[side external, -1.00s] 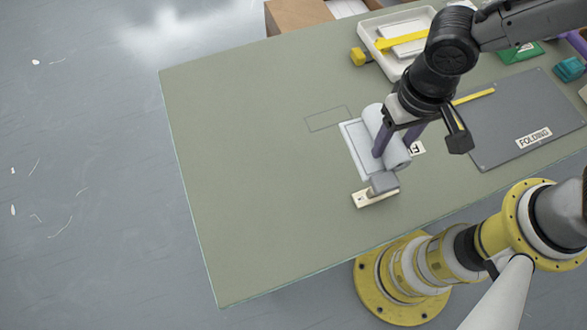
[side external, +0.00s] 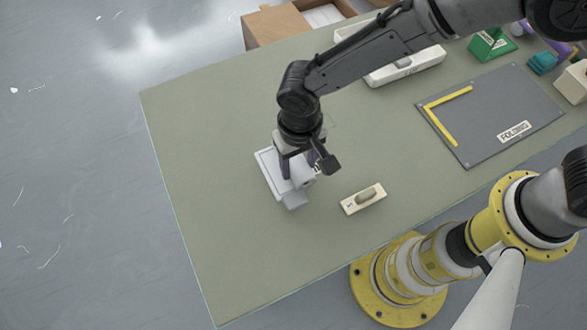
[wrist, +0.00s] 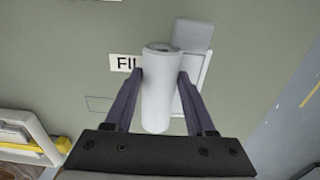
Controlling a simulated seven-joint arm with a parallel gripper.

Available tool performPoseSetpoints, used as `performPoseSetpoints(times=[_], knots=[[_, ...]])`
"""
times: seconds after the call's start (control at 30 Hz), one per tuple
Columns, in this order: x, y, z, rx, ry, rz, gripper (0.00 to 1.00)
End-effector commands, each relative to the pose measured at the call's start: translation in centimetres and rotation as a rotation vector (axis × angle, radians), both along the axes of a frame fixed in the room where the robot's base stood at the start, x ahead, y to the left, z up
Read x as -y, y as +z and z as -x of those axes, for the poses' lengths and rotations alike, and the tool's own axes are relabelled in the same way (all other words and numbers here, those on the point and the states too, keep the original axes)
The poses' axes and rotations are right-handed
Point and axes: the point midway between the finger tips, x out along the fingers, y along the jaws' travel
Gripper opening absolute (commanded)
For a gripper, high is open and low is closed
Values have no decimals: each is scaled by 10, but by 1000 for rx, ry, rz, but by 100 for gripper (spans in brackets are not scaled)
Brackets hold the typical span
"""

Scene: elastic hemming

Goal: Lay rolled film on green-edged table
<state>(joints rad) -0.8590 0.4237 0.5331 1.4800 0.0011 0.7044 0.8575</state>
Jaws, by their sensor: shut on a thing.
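The rolled film is a white cylinder (wrist: 157,90) between the fingers of my gripper (wrist: 157,80), which is shut on it. In the side external view my gripper (side external: 303,175) points down over the left-middle part of the green-edged table (side external: 225,240) and hides most of the roll. A pale framed panel (side external: 267,162) lies close beside the roll, with a grey block (side external: 294,200) at its end; both also show right of the roll in the wrist view. I cannot tell whether the roll touches the table.
A grey folding mat (side external: 490,110) with a yellow angle lies farther right, near a green item (side external: 490,44). A cardboard box (side external: 275,30) is behind the table. The table's left and front-left areas are clear.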

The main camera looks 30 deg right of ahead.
Motion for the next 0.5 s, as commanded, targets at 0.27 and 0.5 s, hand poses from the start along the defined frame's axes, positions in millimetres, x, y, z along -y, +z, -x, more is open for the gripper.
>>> performPoseSetpoints(times=[0.27,0.5], knots=[[-8,-16,-7,1,0,-1,0],[-8,-41,-7,2,0,-3,0]])
